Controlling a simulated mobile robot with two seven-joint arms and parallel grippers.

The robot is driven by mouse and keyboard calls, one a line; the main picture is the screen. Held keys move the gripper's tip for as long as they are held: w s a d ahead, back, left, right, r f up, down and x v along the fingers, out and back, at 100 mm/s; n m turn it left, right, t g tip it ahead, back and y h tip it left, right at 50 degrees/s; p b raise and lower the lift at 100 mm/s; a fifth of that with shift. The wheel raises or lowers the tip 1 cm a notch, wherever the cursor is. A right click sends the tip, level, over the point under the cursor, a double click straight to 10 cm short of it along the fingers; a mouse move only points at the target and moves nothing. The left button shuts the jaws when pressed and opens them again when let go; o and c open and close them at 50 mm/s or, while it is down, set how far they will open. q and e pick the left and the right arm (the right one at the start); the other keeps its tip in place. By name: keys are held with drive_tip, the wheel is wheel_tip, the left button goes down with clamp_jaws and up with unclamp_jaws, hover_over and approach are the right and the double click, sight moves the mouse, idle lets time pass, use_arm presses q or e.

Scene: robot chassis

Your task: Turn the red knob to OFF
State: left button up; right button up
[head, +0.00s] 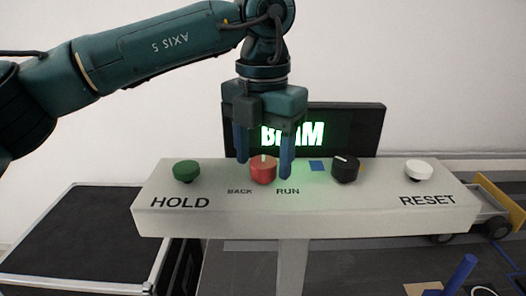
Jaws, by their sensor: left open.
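The red knob (263,172) sits on the top of a light grey control panel (350,221). Its pale pointer mark points roughly away from me, toward the back of the panel. The labels BACK (239,191) and RUN (288,191) are printed in front of it; I cannot read an OFF label. My left gripper (264,168) points down at the knob from above. Its two blue fingers are apart, one on each side of the knob in the picture. I cannot tell whether they touch it. My right gripper is not in view.
A green button (186,171) marked HOLD, a black knob (344,169) and a white button (419,169) marked RESET share the panel. A dark display (363,131) with green letters stands behind, partly hidden by my gripper. A black case (75,240) lies at left.

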sight(263, 162)
use_arm(q)
wheel_tip(263, 162, up, 13)
drive_tip(key=p, duration=0.2)
idle(0.4)
